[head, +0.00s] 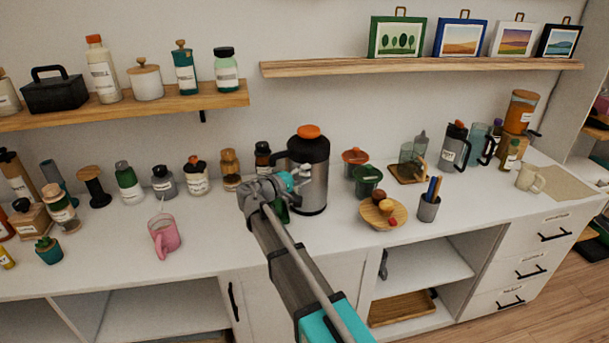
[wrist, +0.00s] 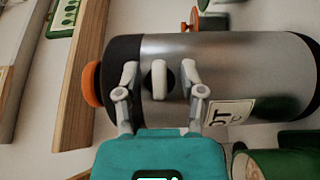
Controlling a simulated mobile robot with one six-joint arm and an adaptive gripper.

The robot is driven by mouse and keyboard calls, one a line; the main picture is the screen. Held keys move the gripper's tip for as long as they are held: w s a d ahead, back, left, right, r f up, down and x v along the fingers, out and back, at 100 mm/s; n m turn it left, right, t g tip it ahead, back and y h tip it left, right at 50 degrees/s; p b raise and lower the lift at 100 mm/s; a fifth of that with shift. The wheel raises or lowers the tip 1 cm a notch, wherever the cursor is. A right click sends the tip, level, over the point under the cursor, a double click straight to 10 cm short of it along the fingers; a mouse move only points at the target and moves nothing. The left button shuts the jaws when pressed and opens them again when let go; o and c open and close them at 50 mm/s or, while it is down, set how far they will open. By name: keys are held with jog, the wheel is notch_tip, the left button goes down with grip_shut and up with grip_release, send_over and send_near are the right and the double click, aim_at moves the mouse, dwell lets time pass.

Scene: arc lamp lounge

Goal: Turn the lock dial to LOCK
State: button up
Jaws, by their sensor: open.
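The lock dial (wrist: 159,80) is a pale oblong knob on the side of a steel flask (wrist: 240,75), near its black collar. The flask appears sideways in the wrist view, and the knob's long side runs across the flask's length. No LOCK mark is readable. My gripper (wrist: 160,75) is open, with one finger on each side of the knob and small gaps showing. In the head view the flask (head: 314,180) stands upright on the counter with an orange top, and my gripper (head: 288,183) is at its left front, hiding the dial.
A green container (wrist: 275,163) is close beside the flask in the wrist view. Bottles, including a brown one (head: 229,168), stand left of the flask. A pink mug (head: 164,237) stands at front left.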

grip_shut()
jog(key=shift+r+p, duration=0.15)
jog(key=shift+p, duration=0.4)
jog(key=m+g+y+p, duration=0.1)
jog(key=m+y+p, duration=0.1)
jog(key=p, duration=0.2)
jog(key=shift+r, duration=0.2)
jog(key=m+g+y+p, duration=0.1)
jog(key=m+y+p, duration=0.1)
jog(key=y+p, duration=0.1)
jog(key=shift+s+d+m+p, duration=0.1)
jog(key=shift+m+p, duration=0.3)
jog(key=shift+p, duration=0.2)
jog(key=m+y+p, duration=0.1)
jog(key=y, duration=0.1)
jog(key=m+y+p, duration=0.1)
jog(key=y+p, duration=0.1)
jog(key=shift+f+g+y, duration=0.2)
jog(key=shift+g+y, duration=0.1)
jog(key=shift+g, duration=0.1)
jog(key=m+y+p, duration=0.1)
jog(key=m+y, duration=0.1)
jog(key=y, duration=0.1)
jog(key=shift+f, duration=0.15)
jog(key=shift+y, duration=0.3)
